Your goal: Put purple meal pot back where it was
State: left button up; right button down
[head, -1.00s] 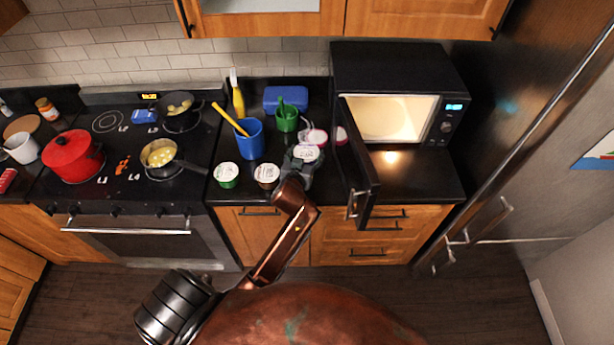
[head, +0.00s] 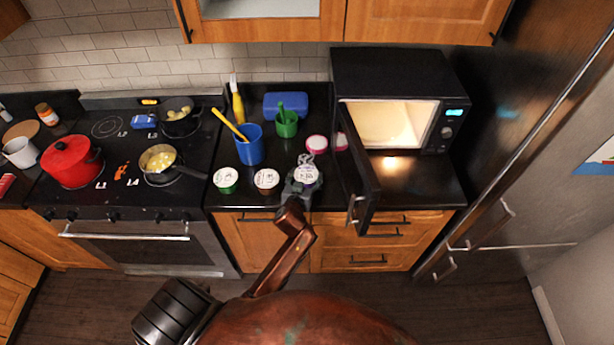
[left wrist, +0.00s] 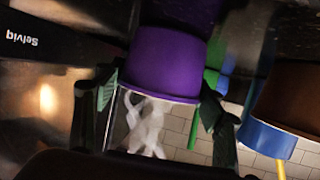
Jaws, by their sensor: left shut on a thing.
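The purple meal pot (left wrist: 165,62) fills the middle of the left wrist view, which shows the scene upside down. My left gripper (left wrist: 155,105) has one finger on each side of it and is shut on it. In the head view my left gripper (head: 303,188) is at the front part of the counter. The pot's white lid (head: 306,175) shows between the fingers, and its purple side is mostly hidden there. I cannot tell whether the pot touches the counter. My right gripper is not in view.
A brown pot (head: 266,179) and a green pot (head: 225,180) stand to the left. A pink-rimmed pot (head: 317,144) is behind. The open microwave door (head: 360,165) is close on the right. A blue cup (head: 249,145) and green cup (head: 286,123) stand farther back.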

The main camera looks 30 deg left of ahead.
pick_arm(q)
jog(key=o, duration=1.5)
jog(key=shift+f, duration=0.1)
jog(key=shift+s+r, duration=0.15)
jog(key=shift+r, duration=0.05)
jog(key=v, duration=1.1)
jog(key=shift+s, duration=0.3)
jog(key=shift+d+r, duration=0.1)
